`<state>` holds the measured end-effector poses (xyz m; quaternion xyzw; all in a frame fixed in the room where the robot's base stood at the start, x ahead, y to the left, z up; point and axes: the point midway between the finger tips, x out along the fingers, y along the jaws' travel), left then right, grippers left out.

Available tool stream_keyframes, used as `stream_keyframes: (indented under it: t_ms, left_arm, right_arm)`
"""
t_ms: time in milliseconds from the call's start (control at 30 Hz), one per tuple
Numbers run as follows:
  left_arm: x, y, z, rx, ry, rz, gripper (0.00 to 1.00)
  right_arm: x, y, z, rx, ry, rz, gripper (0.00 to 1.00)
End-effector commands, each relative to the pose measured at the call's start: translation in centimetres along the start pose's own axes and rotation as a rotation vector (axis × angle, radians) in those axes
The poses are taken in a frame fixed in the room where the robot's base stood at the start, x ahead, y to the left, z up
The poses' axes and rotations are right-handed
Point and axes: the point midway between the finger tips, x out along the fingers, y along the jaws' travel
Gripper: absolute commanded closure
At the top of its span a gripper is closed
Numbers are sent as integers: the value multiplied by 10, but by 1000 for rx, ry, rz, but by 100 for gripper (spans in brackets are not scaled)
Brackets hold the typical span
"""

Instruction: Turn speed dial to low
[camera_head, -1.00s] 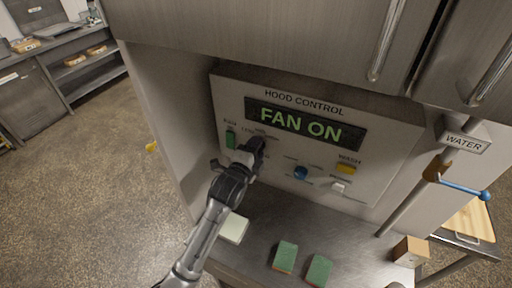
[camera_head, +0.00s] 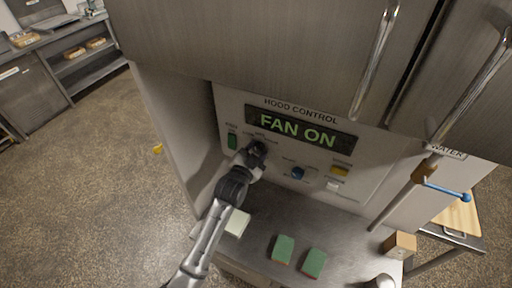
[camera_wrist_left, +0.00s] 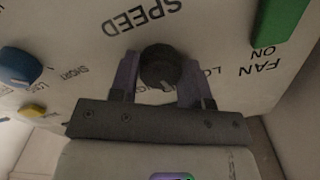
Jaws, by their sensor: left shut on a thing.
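The hood control panel (camera_head: 230,106) has a lit display (camera_head: 298,130) reading FAN ON. The black speed dial (camera_wrist_left: 158,66) shows in the left wrist view, upside down, under the word SPEED. Part of the word LOW shows beside it. My left gripper (camera_head: 257,150) is at the panel and hides most of the dial in the head view. In the left wrist view its two fingers (camera_wrist_left: 158,78) stand on either side of the dial, shut on it. I cannot read the dial's exact setting. My right gripper is not in view.
The green fan switch (camera_head: 232,141) is left of the gripper. A blue knob (camera_head: 297,173), a yellow button (camera_head: 340,170) and a white switch (camera_head: 333,186) are to its right. Green sponges (camera_head: 283,249) lie on the steel counter (camera_head: 262,222). A blue-handled water valve (camera_head: 445,190) is at right.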

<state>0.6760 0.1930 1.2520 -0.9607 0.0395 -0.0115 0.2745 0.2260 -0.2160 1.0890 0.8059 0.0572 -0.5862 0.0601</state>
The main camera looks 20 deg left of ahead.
Motion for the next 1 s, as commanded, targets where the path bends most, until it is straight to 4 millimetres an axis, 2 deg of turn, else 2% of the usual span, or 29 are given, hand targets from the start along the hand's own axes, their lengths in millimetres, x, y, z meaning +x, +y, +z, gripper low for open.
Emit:
stream_keyframes:
  t_ms: [500,1000]
  left_arm:
    - [0,0,1,-415,-5,1,80]
    - [0,1,2,-568,-4,1,80]
  right_arm:
    - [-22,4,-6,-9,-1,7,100]
    - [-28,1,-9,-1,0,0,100]
